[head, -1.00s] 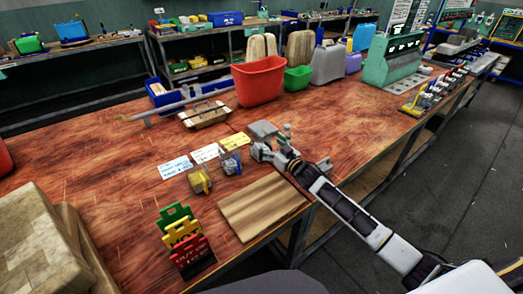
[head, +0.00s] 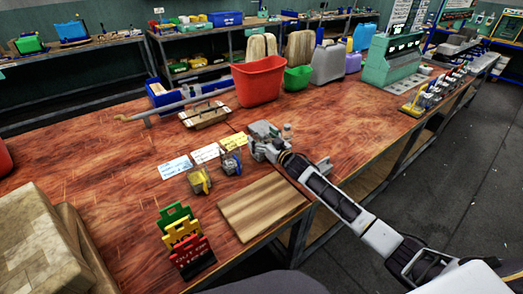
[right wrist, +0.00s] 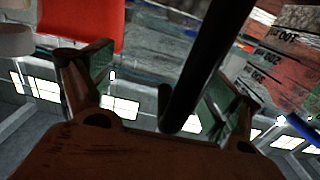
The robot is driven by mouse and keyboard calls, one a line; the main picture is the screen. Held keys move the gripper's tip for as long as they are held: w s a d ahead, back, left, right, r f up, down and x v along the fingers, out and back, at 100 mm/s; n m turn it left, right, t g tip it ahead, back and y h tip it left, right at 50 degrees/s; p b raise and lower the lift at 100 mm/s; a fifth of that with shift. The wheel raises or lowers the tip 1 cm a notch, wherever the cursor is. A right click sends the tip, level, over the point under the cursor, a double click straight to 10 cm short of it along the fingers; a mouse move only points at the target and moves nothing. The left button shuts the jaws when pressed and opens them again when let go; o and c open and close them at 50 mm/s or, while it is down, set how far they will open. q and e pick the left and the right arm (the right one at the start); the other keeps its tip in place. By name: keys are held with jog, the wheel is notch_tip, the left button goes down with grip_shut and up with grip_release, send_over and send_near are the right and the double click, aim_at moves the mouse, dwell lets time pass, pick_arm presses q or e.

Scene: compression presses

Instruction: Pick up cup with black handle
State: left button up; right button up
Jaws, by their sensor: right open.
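My right gripper (head: 258,149) is low over the bench, to the right of two small clear cups. It is open; its green-padded fingers (right wrist: 158,92) stand apart in the right wrist view. A thick black curved bar (right wrist: 193,75), which looks like a cup's black handle, runs between them; I cannot tell whether either finger touches it. In the head view no black handle is clear, as my gripper covers that spot. One clear cup has yellow on it (head: 199,182), the other blue (head: 231,164). My left gripper is out of view.
Three cards, blue (head: 174,167), white (head: 206,153) and yellow (head: 234,142), lie behind the cups. A wooden board (head: 262,207) lies in front. A red bin (head: 260,82) stands behind. Coloured signs (head: 186,242) stand front left. The bench's middle left is clear.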

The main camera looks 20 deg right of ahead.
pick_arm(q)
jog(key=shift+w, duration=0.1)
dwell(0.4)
pick_arm(e)
jog(key=c, duration=1.5)
jog(key=shift+r, duration=0.3)
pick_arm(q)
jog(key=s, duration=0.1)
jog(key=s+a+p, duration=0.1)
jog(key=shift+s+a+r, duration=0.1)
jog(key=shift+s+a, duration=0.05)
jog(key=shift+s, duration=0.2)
pick_arm(e)
notch_tip(320, 180, up, 9)
jog(key=shift+r, duration=0.2)
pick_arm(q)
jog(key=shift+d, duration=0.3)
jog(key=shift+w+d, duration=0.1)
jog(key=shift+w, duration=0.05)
